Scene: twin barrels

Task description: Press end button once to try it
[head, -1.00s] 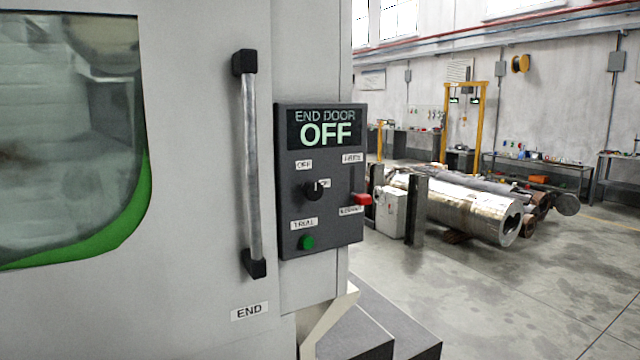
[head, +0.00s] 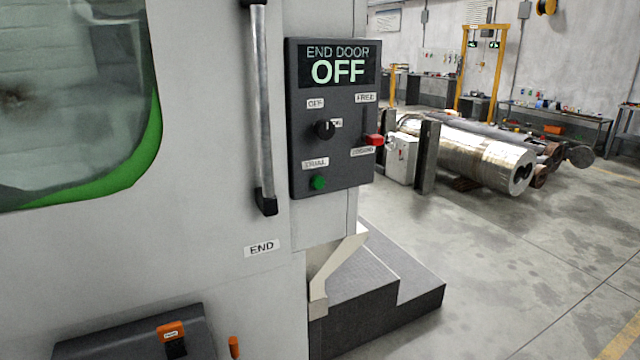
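A dark control panel (head: 335,165) is fixed to the grey machine front in the head view. Its display (head: 334,65) reads "END DOOR OFF". A green round button (head: 319,183) sits at its lower left, under a label (head: 315,163) that seems to read "TRIAL". A black rotary knob (head: 324,130) sits above it between small labels. A red-tipped lever (head: 374,140) is on the right side, between labels that are hard to read. A label (head: 262,248) reading "END" is on the machine below the panel. Neither of my grippers is in view.
A vertical door handle (head: 263,110) stands out left of the panel. A dark box with an orange switch (head: 171,331) is at the lower left. A grey stepped block (head: 385,290) lies below the panel. Metal cylinders (head: 490,160) lie at the right; the floor before them is clear.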

